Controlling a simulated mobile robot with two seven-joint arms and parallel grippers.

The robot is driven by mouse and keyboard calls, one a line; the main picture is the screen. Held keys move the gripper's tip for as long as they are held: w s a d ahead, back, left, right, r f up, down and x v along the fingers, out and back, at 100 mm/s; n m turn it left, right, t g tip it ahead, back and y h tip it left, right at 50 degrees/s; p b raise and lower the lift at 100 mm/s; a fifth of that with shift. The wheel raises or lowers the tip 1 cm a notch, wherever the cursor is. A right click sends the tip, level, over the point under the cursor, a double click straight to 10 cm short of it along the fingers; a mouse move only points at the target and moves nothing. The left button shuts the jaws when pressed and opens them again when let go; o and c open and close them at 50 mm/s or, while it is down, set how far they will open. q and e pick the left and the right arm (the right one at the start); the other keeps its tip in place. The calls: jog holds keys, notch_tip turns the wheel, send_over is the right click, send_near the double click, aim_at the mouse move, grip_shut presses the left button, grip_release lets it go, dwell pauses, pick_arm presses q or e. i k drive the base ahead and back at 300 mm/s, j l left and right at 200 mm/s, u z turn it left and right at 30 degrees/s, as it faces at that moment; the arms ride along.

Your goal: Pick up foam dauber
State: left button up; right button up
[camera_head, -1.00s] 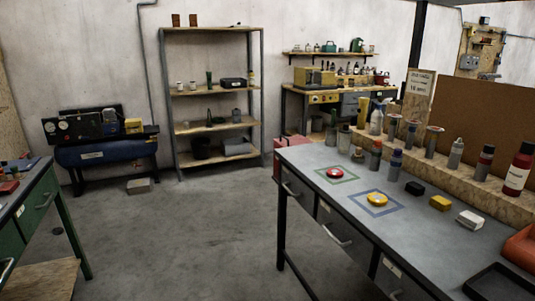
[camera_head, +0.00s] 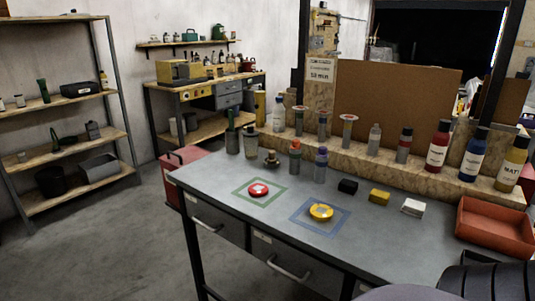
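I cannot tell for certain which item is the foam dauber. Candidates on the grey workbench (camera_head: 240,185) are a small dark item with a brownish knob (camera_head: 272,158), a grey cylinder with an orange-red top (camera_head: 295,155) and a grey cylinder with a purple-blue top (camera_head: 320,165). They stand upright near the back left of the bench. In front of them, a red round item (camera_head: 258,189) sits in a green square outline and a yellow round item (camera_head: 320,212) sits in a blue one. Neither gripper is in view.
Black (camera_head: 347,187), yellow (camera_head: 379,196) and white (camera_head: 413,207) blocks lie along the bench, with a red-orange tray (camera_head: 490,228) at right. Bottles (camera_head: 437,146) line a wooden ledge behind. A red box (camera_head: 180,158) stands beyond the left end. Floor is clear at left.

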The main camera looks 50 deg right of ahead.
aim_at(272, 159)
jog(key=i+j+z, duration=0.15)
jog(key=i+z, duration=0.35)
jog(key=i+j+z, duration=0.8)
jog(key=z, duration=0.15)
